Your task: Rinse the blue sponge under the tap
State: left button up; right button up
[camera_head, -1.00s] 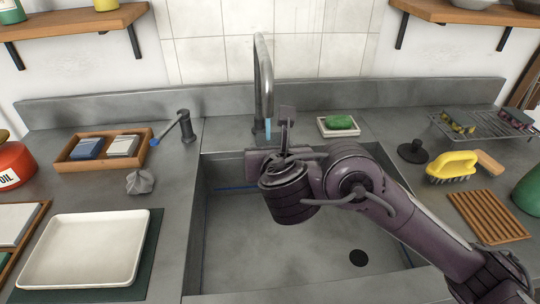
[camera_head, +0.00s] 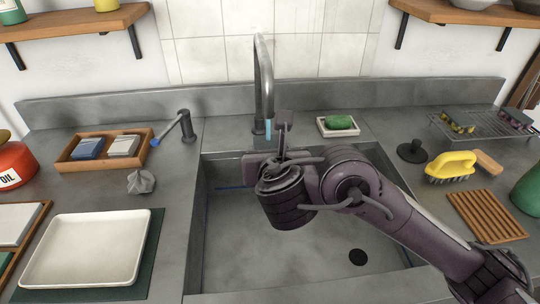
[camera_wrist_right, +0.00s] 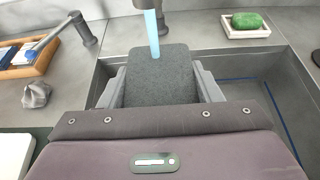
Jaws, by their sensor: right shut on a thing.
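The tap (camera_head: 263,85) stands behind the sink (camera_head: 225,262). A pale blue water stream (camera_head: 268,128) falls from its spout. My right gripper (camera_head: 283,142) is over the back of the sink, just under the spout. In the right wrist view its jaws (camera_wrist_right: 162,88) are shut on a dark grey block (camera_wrist_right: 162,70), and the stream (camera_wrist_right: 151,30) meets the block's far end. No blue shows on this block; its underside is hidden. A blue block (camera_head: 87,147) lies in the wooden tray (camera_head: 66,163) at the left. My left gripper is not in view.
A blue-tipped dispenser (camera_head: 187,128) and a crumpled grey lump (camera_head: 140,181) are left of the sink. Green soap (camera_head: 339,122) sits on a dish behind it. A yellow brush (camera_head: 450,165) and a wooden rack (camera_head: 487,215) lie at the right. The sink's front is clear.

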jog(key=shift+w+d, duration=0.15)
jog(key=shift+w, duration=0.2)
jog(key=shift+s+d+r+p, duration=0.1)
jog(key=shift+s+d+p, duration=0.2)
jog(key=shift+d, duration=0.3)
jog(key=shift+s+d+p, duration=0.15)
jog(key=shift+s+d, duration=0.1)
jog(key=shift+d, duration=0.35)
jog(key=d, duration=0.1)
jog(key=s+d, duration=0.1)
jog(key=d, duration=0.1)
jog(key=s+d+p, duration=0.1)
jog(key=d, duration=0.1)
jog(key=shift+s, duration=0.15)
dwell(0.5)
